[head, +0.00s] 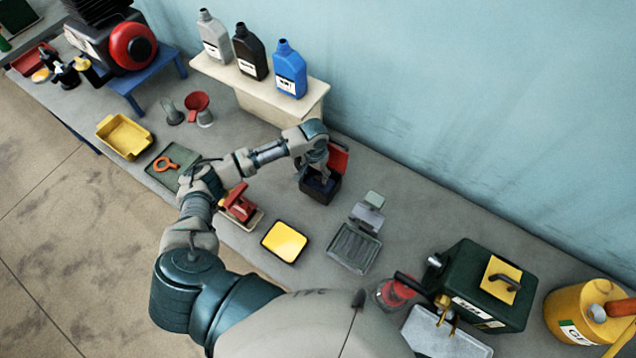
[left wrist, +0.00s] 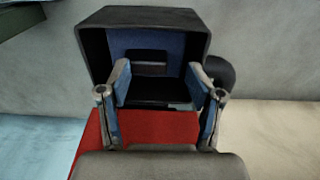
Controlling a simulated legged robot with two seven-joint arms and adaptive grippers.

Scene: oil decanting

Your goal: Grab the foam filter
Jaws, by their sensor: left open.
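A black box (left wrist: 90,45) with a red lid (left wrist: 150,128) stands open in the left wrist view. The box (head: 316,194) and its raised red lid (head: 338,158) also show in the head view, near the middle of the bench. Blue material (left wrist: 175,42) lines the inside of the box, with a dark part in front of it. This blue material may be the foam filter; I cannot tell for sure. My left gripper (left wrist: 158,85) is open, its fingers reaching over the box opening. It also shows in the head view (head: 321,176). My right gripper is out of view.
A red tool (head: 239,203) and a yellow-topped tray (head: 284,242) lie left of and below the box. A grey ribbed tray (head: 353,247) is to its right. A cream stand (head: 245,85) with bottles is behind. A green machine (head: 470,285) stands at right.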

